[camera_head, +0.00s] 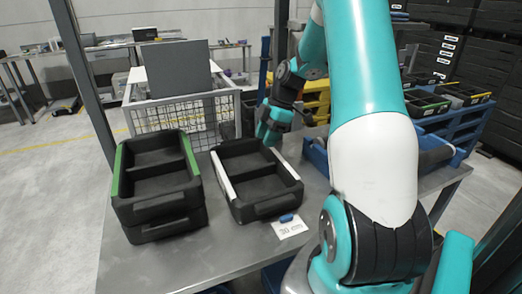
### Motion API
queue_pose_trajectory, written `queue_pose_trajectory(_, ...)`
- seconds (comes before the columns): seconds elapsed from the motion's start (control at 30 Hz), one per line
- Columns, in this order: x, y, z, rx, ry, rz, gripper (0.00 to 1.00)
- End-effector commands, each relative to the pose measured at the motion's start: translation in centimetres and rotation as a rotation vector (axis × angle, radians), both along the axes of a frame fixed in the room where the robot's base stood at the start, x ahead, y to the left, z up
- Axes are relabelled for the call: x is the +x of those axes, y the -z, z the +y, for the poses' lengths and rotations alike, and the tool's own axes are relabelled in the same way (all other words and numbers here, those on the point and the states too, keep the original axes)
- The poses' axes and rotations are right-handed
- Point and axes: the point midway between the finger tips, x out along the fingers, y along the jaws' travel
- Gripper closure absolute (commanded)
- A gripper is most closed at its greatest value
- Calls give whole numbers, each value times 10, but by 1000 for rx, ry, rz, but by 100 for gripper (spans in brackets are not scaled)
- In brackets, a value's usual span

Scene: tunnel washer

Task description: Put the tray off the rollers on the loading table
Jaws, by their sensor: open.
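A black two-compartment tray (238,206) with white side rims lies on the grey metal table (150,268). It looks empty. My gripper (268,143) is at the tray's far right corner, open, with nothing visible in it. Its fingers are small and partly dark, and I cannot tell whether they touch the tray. To the left, two black trays are stacked on the same table, the upper one (155,208) with green side rims and empty. I cannot make out any rollers in this view.
A white label with a blue piece (289,222) lies before the white-rimmed tray. A blue container (316,156) stands at the table's right, partly behind my arm. A wire-mesh cart (180,115) stands behind the table. The table's front left is clear.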

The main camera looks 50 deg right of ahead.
Motion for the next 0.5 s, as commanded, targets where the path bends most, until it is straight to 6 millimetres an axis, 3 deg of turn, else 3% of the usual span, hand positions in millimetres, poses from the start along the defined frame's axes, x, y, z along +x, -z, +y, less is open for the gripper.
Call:
queue_pose_trajectory(0.17,-1,-8,-1,0,1,0,58)
queue_pose_trajectory(0.27,4,-18,21,2,9,14,58)
queue_pose_trajectory(0.37,11,-42,82,8,45,53,58)
queue_pose_trajectory(0.43,6,-63,142,12,88,92,58)
queue_pose_trajectory(0.5,-12,-82,206,19,144,138,58)
